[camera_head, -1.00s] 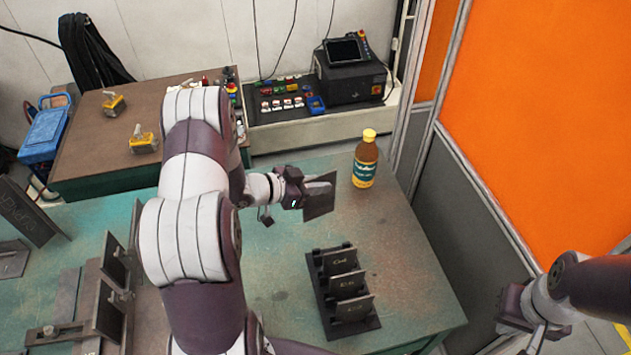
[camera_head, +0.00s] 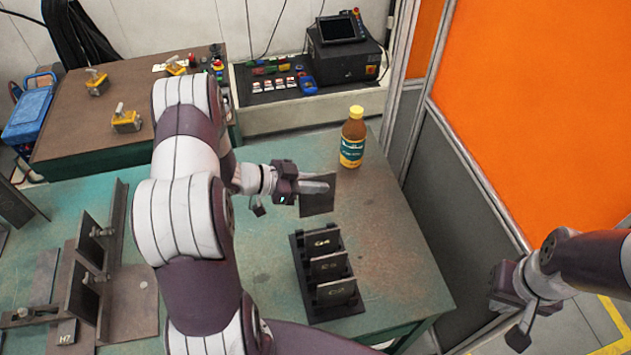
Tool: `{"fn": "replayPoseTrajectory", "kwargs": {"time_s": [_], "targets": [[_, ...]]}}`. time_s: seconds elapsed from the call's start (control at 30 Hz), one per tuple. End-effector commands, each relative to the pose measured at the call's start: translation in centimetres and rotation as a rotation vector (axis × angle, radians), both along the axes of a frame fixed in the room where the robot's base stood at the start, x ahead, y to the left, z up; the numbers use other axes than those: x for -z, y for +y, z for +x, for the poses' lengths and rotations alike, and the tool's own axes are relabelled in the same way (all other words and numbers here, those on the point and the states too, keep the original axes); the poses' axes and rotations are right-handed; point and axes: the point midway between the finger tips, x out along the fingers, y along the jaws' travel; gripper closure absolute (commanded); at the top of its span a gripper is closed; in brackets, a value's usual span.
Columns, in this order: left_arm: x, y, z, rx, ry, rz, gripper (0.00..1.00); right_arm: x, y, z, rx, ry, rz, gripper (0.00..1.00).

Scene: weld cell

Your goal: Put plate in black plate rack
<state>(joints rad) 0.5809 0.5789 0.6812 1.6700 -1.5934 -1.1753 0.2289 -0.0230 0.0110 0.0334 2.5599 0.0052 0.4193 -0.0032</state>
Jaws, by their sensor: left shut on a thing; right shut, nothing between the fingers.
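A dark square plate (camera_head: 317,196) is held in my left gripper (camera_head: 300,187), which is shut on it. The plate hangs upright above the green table, just behind the black plate rack (camera_head: 308,303). The rack stands near the table's right front part and holds several dark plates (camera_head: 329,266) with pale markings, standing upright in a row. The rear part of the rack, nearest the held plate, shows an upright post. My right gripper (camera_head: 510,310) is shut and empty, off the table's right side.
A brown bottle with a yellow cap (camera_head: 352,140) stands on the green table (camera_head: 400,235) behind the held plate. Dark metal fixtures (camera_head: 90,270) are at the left. An orange panel wall (camera_head: 530,110) borders the right side.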

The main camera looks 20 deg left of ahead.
Motion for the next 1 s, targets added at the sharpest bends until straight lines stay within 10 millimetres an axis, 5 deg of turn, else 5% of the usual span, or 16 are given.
{"fn": "replayPoseTrajectory", "kwargs": {"time_s": [1.0], "targets": [[9.2,0.0,0.0,-0.001,-0.002,-0.001,1.00,8.5,0.0,0.0,0.000,0.000,0.000,1.00]]}}
